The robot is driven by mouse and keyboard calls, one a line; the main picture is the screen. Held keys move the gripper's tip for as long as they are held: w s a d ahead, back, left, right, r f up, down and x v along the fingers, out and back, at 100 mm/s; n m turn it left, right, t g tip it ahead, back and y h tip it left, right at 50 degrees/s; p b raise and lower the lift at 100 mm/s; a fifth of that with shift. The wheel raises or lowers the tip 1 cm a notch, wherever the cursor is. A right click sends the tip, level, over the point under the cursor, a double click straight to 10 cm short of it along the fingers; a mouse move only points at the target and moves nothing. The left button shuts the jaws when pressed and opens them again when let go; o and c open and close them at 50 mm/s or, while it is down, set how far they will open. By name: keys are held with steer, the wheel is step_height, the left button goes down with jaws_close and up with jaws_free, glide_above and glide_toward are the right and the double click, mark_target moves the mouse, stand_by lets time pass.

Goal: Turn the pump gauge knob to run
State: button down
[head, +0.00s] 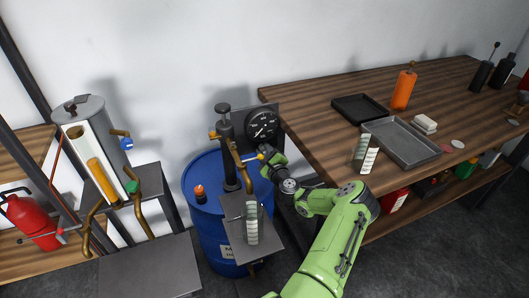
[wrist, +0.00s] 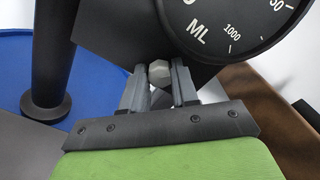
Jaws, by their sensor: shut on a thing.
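The pump gauge (head: 262,124) is a round black dial with white markings on a dark plate, beside the pump (head: 228,150) on the blue drum (head: 205,220). In the wrist view the lower part of the dial (wrist: 240,25) shows "ML" and "1000". A small pale faceted knob (wrist: 159,71) sits just below the dial's rim. My gripper (wrist: 160,80) is shut on this knob, one finger on each side. In the head view my gripper (head: 267,159) is just below the gauge, and the knob cannot be made out there. I cannot read the knob's setting.
The wooden bench (head: 320,140) stands close on the right, with a grey tray (head: 408,155), a black tray (head: 357,107) and an orange bottle (head: 404,90). A brass pump pipe (head: 237,165) is just left of my gripper. A grey stand (head: 250,225) is below.

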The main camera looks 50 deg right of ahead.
steer(key=n+b, duration=0.1)
steer(key=n, duration=0.1)
steer(key=n+b, duration=0.1)
steer(key=n, duration=0.1)
steer(key=shift+f+n, duration=0.2)
steer(key=shift+n, duration=0.1)
steer(key=n+b, duration=0.2)
steer(key=n, duration=0.2)
steer(key=shift+b, duration=0.4)
steer(key=c, duration=0.8)
jaws_free()
steer(key=shift+c, duration=0.2)
steer(key=shift+s, duration=0.1)
steer(key=v, duration=1.5)
steer(key=shift+s+a, duration=0.2)
steer(key=shift+s, duration=0.05)
